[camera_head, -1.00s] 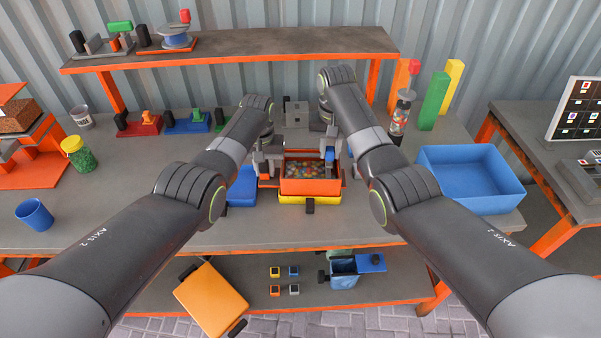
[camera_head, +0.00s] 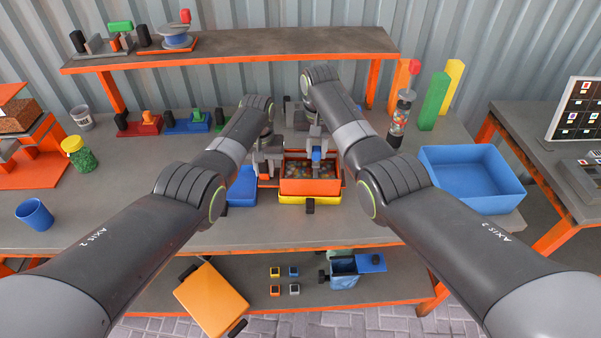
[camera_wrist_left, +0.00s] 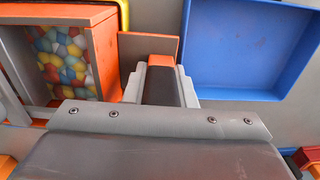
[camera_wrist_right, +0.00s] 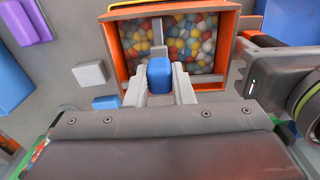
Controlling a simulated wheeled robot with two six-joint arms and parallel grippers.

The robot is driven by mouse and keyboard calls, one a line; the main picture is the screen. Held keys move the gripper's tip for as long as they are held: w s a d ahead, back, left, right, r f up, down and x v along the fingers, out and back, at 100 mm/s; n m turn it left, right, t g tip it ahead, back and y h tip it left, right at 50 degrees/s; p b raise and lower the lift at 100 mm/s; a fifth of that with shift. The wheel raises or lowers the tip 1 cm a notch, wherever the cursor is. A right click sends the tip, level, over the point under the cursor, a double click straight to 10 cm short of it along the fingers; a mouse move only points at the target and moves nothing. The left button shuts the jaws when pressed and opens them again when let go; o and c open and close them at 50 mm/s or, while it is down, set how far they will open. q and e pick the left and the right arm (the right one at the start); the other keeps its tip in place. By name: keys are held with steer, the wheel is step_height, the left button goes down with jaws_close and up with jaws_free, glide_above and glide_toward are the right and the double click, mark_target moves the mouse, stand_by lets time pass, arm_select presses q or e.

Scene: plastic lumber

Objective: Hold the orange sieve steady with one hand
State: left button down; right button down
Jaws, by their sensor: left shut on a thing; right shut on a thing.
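The orange sieve (camera_head: 310,186) stands on the bench in the middle, over a yellow tray (camera_head: 310,199). Several coloured pellets (camera_wrist_right: 190,45) lie in it, and it also shows in the left wrist view (camera_wrist_left: 104,55). My left gripper (camera_head: 268,160) is at the sieve's left side, shut on its black-and-orange handle (camera_wrist_left: 163,85). My right gripper (camera_head: 316,150) is over the sieve's far part, shut on a blue block-like piece (camera_wrist_right: 159,74). The lower end of that piece is hard to make out.
A shallow blue tray (camera_head: 242,188) lies left of the sieve. A large blue bin (camera_head: 470,180) stands on the right of the bench. A bottle (camera_head: 400,118) and coloured posts stand behind it. A shelf (camera_head: 230,48) spans the back. The front bench edge is clear.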

steer(key=a, duration=0.3)
stand_by(0.4)
steer(key=c, duration=1.2)
jaws_free()
steer(key=shift+o, duration=0.2)
step_height(320, 180, up, 7)
steer(key=shift+d, duration=0.1)
